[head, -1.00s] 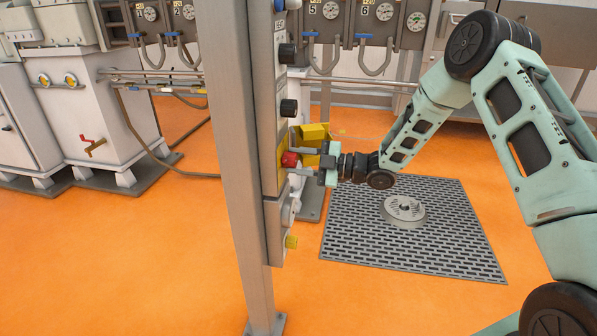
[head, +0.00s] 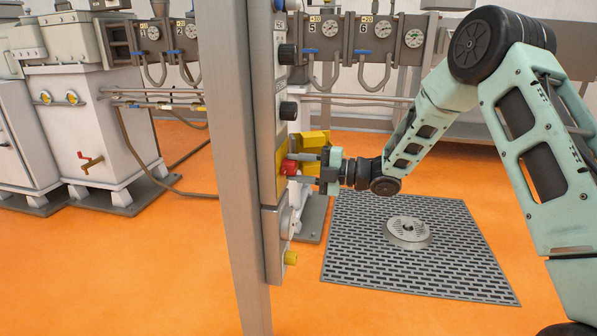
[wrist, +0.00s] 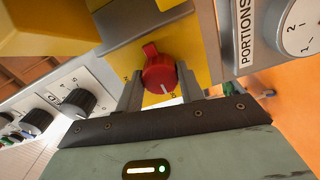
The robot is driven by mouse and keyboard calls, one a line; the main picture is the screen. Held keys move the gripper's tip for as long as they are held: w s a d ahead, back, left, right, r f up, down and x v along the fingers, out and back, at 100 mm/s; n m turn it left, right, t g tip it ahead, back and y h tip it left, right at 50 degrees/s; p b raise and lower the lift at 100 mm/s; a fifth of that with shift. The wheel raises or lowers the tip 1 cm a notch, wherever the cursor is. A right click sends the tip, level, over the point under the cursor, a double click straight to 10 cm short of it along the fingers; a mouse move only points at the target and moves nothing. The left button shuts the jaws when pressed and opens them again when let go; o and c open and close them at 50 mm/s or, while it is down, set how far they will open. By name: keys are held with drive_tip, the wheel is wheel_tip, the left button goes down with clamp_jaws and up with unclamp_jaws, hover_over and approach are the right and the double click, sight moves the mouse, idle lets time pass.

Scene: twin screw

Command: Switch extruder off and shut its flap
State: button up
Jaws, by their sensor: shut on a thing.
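The extruder's red rotary switch (head: 289,167) sits on a yellow plate on the side of the upright control panel. My gripper (head: 305,168) is at it, with one finger on each side. In the wrist view my gripper (wrist: 161,86) is shut on the red switch (wrist: 158,75), whose white pointer line faces down toward my palm. A yellow flap (head: 316,141) stands out from the panel just behind and above the switch, apparently open. It also shows in the wrist view as a large yellow piece (wrist: 60,25) at the upper left.
Black knobs (head: 288,110) sit above the switch. The metal post (head: 235,170) hides part of the panel. A floor grate (head: 420,270) lies on open orange floor.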

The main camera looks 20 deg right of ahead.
drive_tip(key=shift+f, duration=0.1)
drive_tip(key=o, duration=1)
drive_tip(key=p+v, duration=0.2)
drive_tip(key=v, duration=1.5)
drive_tip(key=shift+s+d, duration=0.15)
drive_tip(key=shift+d, duration=0.1)
